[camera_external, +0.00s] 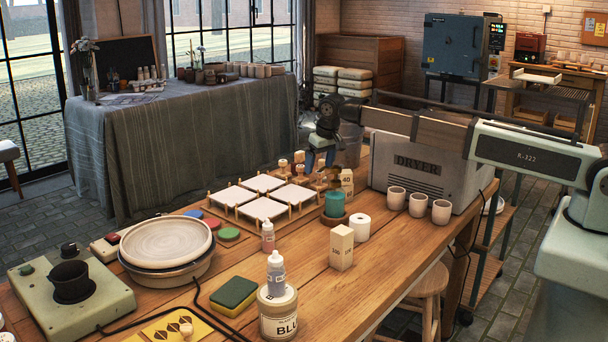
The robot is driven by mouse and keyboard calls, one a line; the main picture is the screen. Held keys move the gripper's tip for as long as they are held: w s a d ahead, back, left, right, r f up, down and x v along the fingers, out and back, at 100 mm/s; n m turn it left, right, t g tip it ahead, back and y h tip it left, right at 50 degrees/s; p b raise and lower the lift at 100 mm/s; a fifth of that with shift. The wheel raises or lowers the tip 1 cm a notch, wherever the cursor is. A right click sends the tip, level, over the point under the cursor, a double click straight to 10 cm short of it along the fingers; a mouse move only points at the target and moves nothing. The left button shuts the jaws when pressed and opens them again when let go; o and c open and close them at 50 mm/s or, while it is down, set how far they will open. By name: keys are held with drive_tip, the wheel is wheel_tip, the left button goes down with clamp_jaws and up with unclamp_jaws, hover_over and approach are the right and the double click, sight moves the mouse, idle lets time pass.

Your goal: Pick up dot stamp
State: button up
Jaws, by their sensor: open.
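Several small wooden stamps with round knobs stand together on the far part of the workbench, and one of them (299,157) shows clearly to the left of my gripper. Their printing faces are hidden, so I cannot tell which is the dot stamp. My gripper (321,160) is open and points down at the right side of the stamp group. A stamp stands at or just behind its fingertips; at this size I cannot tell whether the fingers are around it.
A rack with white tiles (264,209) lies left of the stamps. The grey dryer (420,165) and several pale cups (418,205) are to the right. A turntable plate (166,243) sits front left.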

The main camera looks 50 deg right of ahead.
sight(318, 177)
drive_tip(key=shift+s+x, duration=0.15)
drive_tip(key=shift+x, duration=1.2)
drive_tip(key=shift+s+x, duration=0.1)
drive_tip(key=shift+x, duration=1.3)
drive_tip(key=shift+c, duration=0.3)
drive_tip(key=c, duration=1.1)
